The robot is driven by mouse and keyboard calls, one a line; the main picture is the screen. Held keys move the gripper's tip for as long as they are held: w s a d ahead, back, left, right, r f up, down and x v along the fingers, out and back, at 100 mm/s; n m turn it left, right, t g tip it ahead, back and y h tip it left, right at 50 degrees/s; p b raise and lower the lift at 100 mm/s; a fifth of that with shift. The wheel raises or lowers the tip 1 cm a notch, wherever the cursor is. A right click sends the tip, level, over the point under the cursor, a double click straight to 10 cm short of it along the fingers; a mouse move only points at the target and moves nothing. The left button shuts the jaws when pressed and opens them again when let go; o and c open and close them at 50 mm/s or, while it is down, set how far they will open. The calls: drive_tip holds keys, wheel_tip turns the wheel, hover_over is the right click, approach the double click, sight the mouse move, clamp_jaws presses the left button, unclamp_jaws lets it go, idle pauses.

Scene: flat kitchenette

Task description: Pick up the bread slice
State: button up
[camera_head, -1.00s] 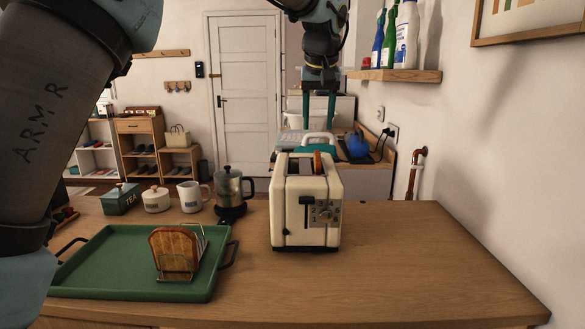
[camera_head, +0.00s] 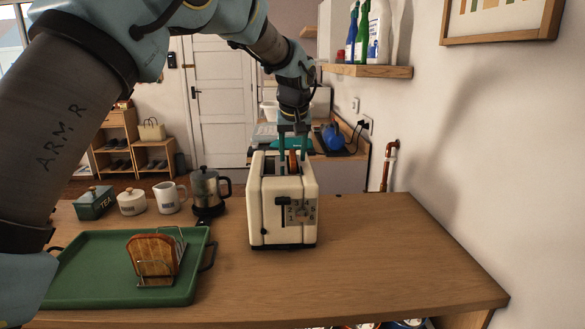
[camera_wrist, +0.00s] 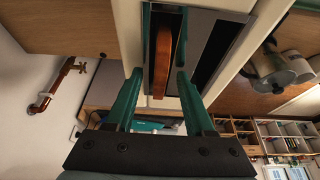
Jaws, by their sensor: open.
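A bread slice (camera_head: 293,161) stands upright in a slot of the cream toaster (camera_head: 284,212), its brown crust showing above the top. In the wrist view the slice (camera_wrist: 162,62) shows edge-on between my two teal fingers. My gripper (camera_head: 293,150) points down over the toaster with its fingers apart, one on each side of the slice. In the wrist view my gripper (camera_wrist: 159,82) shows a gap between each finger and the slice. The lower part of the slice is hidden inside the toaster. Another bread piece (camera_head: 150,255) stands in a wire rack on the tray.
The green tray (camera_head: 80,290) lies at the left of the wooden counter (camera_head: 390,260). A kettle-like metal pot (camera_head: 207,190), a white mug (camera_head: 168,198), a lidded white jar (camera_head: 131,202) and a green tea box (camera_head: 95,203) stand left of the toaster. The counter right of it is clear.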

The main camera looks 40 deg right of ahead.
drive_tip(key=shift+c, duration=0.3)
clamp_jaws()
idle(1.1)
